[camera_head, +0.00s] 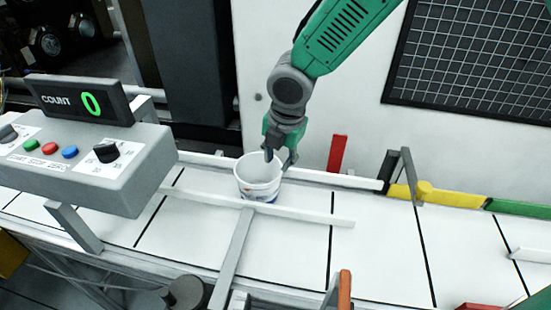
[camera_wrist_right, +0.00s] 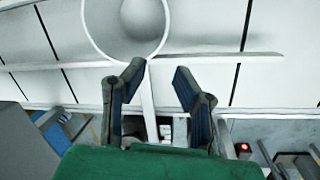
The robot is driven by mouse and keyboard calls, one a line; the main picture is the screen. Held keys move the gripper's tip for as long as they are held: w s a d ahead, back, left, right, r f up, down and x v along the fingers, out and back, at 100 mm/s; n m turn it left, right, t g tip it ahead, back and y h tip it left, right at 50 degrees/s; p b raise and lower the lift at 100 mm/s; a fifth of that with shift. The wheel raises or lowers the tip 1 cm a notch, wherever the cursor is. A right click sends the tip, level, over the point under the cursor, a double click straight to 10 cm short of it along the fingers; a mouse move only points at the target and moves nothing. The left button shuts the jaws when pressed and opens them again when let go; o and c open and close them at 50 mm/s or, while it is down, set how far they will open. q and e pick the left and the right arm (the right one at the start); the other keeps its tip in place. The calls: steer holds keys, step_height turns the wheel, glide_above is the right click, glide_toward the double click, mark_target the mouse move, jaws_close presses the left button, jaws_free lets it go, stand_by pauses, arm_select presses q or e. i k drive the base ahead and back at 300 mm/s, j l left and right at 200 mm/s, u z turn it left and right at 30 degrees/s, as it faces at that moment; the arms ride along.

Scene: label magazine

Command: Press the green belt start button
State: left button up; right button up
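The green start button (camera_head: 30,144) is the leftmost of three on the sloped face of a grey control box (camera_head: 95,180) at the left of the head view. A red button (camera_head: 49,148) and a blue button (camera_head: 69,152) sit to its right. My right gripper (camera_head: 280,156) is at the far rim of a white tub, well to the right of the box. Its two fingers (camera_wrist_right: 159,72) stand apart in the wrist view with nothing gripped between them. Whether a finger touches the tub is unclear. My left gripper is not in view.
The white tub (camera_head: 258,180) stands on the white belt (camera_head: 290,245) beside a rail (camera_head: 300,213). A count display (camera_head: 80,100) reading 0 stands on the box, with a black knob (camera_head: 106,152) below it. A red flag-like piece (camera_head: 337,153) rises at the belt's far edge.

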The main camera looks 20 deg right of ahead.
mark_target(32, 143)
steer(key=k+j, duration=0.85)
